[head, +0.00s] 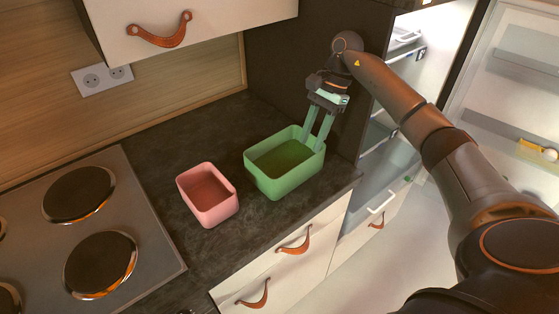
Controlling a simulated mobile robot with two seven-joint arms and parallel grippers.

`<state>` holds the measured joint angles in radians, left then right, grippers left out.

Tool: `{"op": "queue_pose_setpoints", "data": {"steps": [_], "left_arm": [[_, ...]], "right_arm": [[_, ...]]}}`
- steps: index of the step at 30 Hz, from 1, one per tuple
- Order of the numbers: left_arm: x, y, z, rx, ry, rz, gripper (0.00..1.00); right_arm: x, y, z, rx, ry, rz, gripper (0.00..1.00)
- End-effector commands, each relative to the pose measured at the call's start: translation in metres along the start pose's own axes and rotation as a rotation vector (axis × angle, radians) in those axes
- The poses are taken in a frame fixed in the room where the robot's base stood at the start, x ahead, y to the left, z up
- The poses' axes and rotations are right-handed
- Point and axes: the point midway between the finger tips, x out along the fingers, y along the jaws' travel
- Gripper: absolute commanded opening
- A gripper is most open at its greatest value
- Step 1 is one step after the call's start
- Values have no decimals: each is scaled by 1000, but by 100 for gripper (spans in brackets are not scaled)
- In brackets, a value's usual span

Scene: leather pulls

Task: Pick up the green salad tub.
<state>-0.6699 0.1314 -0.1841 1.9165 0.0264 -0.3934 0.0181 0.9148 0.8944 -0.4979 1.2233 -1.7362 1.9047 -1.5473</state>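The green salad tub (285,178) is an open, rounded rectangular container standing upright on the dark counter, close to its front edge. Its inside looks empty from here. My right gripper (313,145) points down at the tub's far right corner. Its two fingers are apart, with their tips at about the height of the rim in the picture. I cannot tell whether the fingers touch the rim or straddle the wall. My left gripper is not in view.
A pink tub (208,194) stands just left of the green one. A hob (131,189) with dark plates lies further left. A wall cabinet (190,26) hangs above. An open fridge (513,85) is at the right. Drawers with leather pulls (294,242) are below the counter.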

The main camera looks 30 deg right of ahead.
Motion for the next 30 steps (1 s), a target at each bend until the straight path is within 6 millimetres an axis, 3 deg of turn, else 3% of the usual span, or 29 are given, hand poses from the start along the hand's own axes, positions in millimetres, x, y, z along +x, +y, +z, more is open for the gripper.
{"op": "queue_pose_setpoints", "data": {"steps": [1,6,14,21,30], "left_arm": [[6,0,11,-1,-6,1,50],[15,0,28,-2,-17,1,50],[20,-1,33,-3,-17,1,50],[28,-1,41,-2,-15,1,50],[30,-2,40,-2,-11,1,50]], "right_arm": [[17,1,-2,-1,-2,4,39],[46,0,-1,-1,-2,1,39],[66,0,0,1,-2,1,39],[102,0,1,0,-4,1,39],[110,0,2,1,-2,-2,39]]}}
